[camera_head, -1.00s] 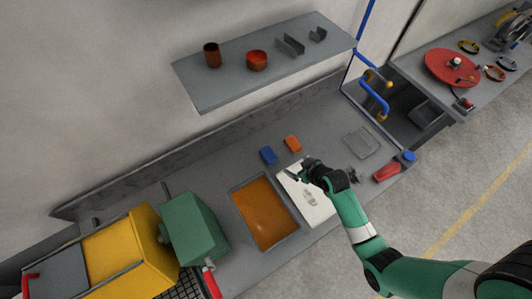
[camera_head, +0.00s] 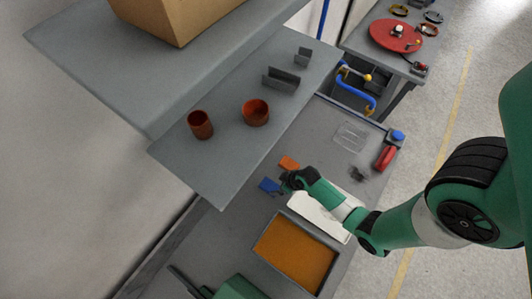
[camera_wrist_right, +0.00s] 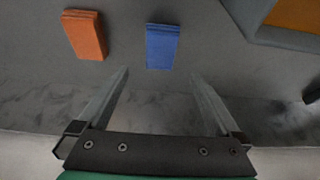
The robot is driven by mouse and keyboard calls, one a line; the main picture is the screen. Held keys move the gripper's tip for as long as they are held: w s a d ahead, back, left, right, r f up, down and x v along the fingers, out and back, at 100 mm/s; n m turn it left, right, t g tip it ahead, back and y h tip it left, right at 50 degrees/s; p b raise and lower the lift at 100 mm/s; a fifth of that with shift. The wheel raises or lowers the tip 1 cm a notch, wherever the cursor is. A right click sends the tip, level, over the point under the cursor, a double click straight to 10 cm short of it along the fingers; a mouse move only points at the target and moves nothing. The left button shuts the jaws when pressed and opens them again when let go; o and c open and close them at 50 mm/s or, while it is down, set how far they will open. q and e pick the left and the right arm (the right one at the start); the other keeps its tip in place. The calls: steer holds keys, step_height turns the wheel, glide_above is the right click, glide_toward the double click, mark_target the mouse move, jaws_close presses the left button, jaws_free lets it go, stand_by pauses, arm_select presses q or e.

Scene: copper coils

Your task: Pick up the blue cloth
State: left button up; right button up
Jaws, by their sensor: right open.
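The blue cloth (camera_head: 269,185) is a small folded block lying flat on the grey workbench. In the right wrist view the blue cloth (camera_wrist_right: 162,46) lies ahead of the open fingers, a little right of the middle between them, and apart from them. My right gripper (camera_head: 284,180) is close beside the cloth in the head view. In the wrist view its two fingers (camera_wrist_right: 160,85) are spread wide with nothing between them.
An orange cloth (camera_head: 289,163) lies beside the blue one; it also shows in the wrist view (camera_wrist_right: 86,35). A tray with orange contents (camera_head: 257,246) and a white item (camera_head: 318,218) are nearby. A shelf (camera_head: 215,155) with copper-coloured cups overhangs the bench's back.

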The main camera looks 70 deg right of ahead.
steer(key=b, duration=0.4)
glide_above(270, 186)
steer(key=s, duration=0.3)
steer(key=f, duration=0.5)
steer(key=shift+a+f, duration=0.1)
steer(key=shift+a, duration=0.25)
steer(key=shift+w+f+b, duration=0.15)
steer(key=shift+w+b, duration=0.05)
steer(key=shift+b, duration=0.1)
steer(key=b+x, duration=0.3)
steer(key=x, duration=0.1)
steer(key=shift+w+f+b, duration=0.15)
steer(key=shift+f+b, duration=0.05)
steer(key=shift+b, duration=0.2)
steer(key=shift+w+f, duration=0.15)
steer(key=shift+f, duration=0.1)
steer(key=shift+r, duration=0.1)
steer(key=shift+f, duration=0.25)
